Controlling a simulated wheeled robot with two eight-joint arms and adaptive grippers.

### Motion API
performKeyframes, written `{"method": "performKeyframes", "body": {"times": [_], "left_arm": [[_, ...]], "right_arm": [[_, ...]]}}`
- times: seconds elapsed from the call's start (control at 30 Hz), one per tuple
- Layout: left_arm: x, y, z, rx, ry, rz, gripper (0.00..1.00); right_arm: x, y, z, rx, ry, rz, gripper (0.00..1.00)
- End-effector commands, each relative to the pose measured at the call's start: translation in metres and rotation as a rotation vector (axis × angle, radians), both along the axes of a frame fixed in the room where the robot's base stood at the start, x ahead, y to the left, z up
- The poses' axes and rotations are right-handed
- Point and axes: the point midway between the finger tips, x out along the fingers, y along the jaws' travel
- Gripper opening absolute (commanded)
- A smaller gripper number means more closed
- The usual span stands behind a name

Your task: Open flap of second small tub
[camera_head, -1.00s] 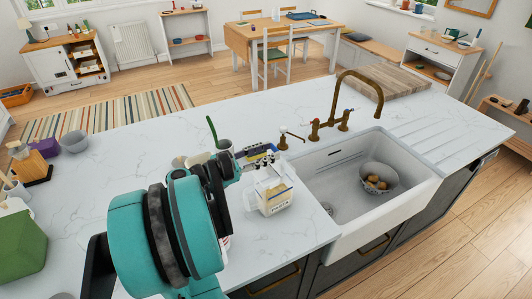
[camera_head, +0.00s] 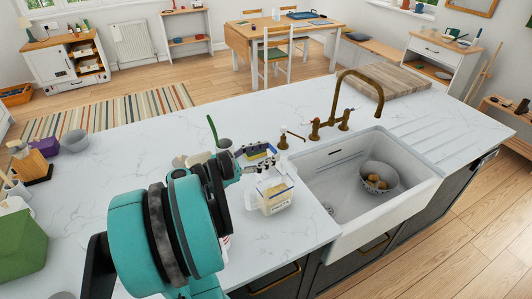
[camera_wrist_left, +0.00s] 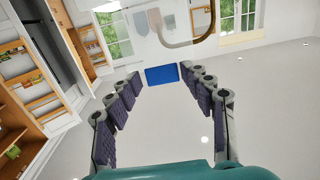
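A small pale tub (camera_head: 276,203) with a yellowish front and a label stands on the white counter beside the sink's left edge. Its top is partly hidden, and I cannot tell how its flap stands. My left gripper (camera_head: 266,160) is just behind and above the tub in the head view. In the left wrist view, the left gripper (camera_wrist_left: 160,85) has its two finger rows spread apart with a clear gap. A blue rectangle (camera_wrist_left: 162,74) shows beyond the fingertips there. I cannot tell whether the gripper touches the tub. My right gripper is not in view.
The white sink (camera_head: 345,205) with a bowl (camera_head: 379,178) in it lies right of the tub. A brass tap (camera_head: 345,105) rises behind the sink. A cup with a green handle (camera_head: 224,144) stands behind my left wrist. The counter's back middle is clear.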

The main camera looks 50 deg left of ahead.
Motion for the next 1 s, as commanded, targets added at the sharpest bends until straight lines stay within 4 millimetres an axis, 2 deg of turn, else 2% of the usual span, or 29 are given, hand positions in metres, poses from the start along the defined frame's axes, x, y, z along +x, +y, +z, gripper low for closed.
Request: {"method": "performKeyframes", "body": {"times": [0.27,1.0], "left_arm": [[-0.006,0.002,-0.003,0.001,0.004,0.003,0.55],[-0.058,0.013,-0.011,0.0,0.0,0.002,0.55]], "right_arm": [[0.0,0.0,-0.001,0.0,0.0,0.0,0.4],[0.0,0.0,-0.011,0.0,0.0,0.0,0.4]]}}
